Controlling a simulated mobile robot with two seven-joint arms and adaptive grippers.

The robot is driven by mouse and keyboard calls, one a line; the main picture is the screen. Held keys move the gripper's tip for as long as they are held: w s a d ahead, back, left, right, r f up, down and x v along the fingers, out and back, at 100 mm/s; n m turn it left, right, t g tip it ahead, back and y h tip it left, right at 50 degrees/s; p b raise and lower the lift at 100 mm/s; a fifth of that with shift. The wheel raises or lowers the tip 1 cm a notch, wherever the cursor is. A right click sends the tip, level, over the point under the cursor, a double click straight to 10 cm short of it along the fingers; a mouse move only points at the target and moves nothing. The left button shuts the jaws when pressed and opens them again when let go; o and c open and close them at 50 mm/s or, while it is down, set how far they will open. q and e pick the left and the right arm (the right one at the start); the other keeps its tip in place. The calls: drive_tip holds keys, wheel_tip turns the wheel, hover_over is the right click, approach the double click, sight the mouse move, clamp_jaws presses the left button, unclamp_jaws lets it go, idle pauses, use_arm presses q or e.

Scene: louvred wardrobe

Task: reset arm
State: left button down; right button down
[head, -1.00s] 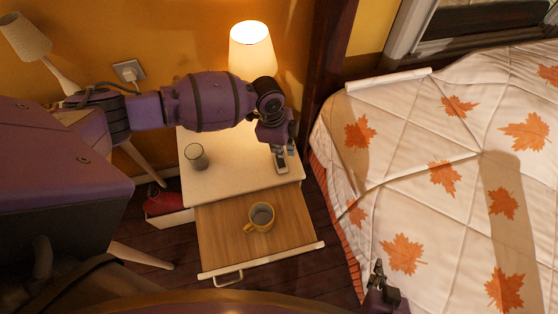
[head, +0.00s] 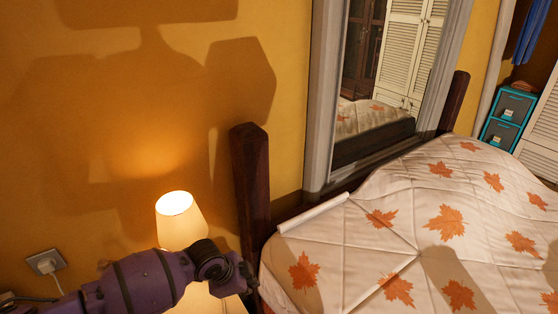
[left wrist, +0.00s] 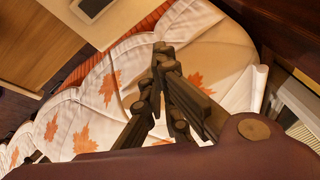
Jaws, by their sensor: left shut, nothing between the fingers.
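My left gripper (head: 250,276) is at the bottom of the head view, at the end of the purple arm from the left, between the lamp and the bed. In the left wrist view my left gripper (left wrist: 160,50) has its dark fingers together and empty, with the bed behind them. A small dark shape (left wrist: 36,157) at the lower left of that view looks like my right gripper over the bed; it is too small to show its jaws. The right arm does not show in the head view.
A lit lamp (head: 178,222) stands behind my left arm. The bed (head: 340,245) with its leaf-print cover fills the right; its dark post (head: 250,180) stands close to the gripper. A wall socket (head: 45,262) is at left. A phone (left wrist: 90,6) lies at the wrist view's top.

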use_arm(q)
drive_tip(key=s+d+r+n+t+h, duration=0.3)
drive_tip(key=s+d+n+t, duration=0.3)
drive_tip(key=d+n, duration=0.1)
drive_tip(key=s+a+f+n+y, duration=0.2)
drive_tip(key=s+a, duration=0.3)
drive_tip(key=s, duration=0.4)
drive_tip(key=s+a+f+n+y+p, duration=0.1)
drive_tip(key=s+a+f+n+y, duration=0.1)
drive_tip(key=s+a, duration=0.4)
drive_tip(key=s+a+f+n+y, duration=0.1)
drive_tip(key=s+a+f+n, duration=0.3)
drive_tip(key=s, duration=0.8)
drive_tip(key=shift+s+a+f+g+y+p, duration=0.15)
drive_tip(key=shift+a+f+g+y+p, duration=0.25)
drive_tip(key=shift+a+f, duration=0.35)
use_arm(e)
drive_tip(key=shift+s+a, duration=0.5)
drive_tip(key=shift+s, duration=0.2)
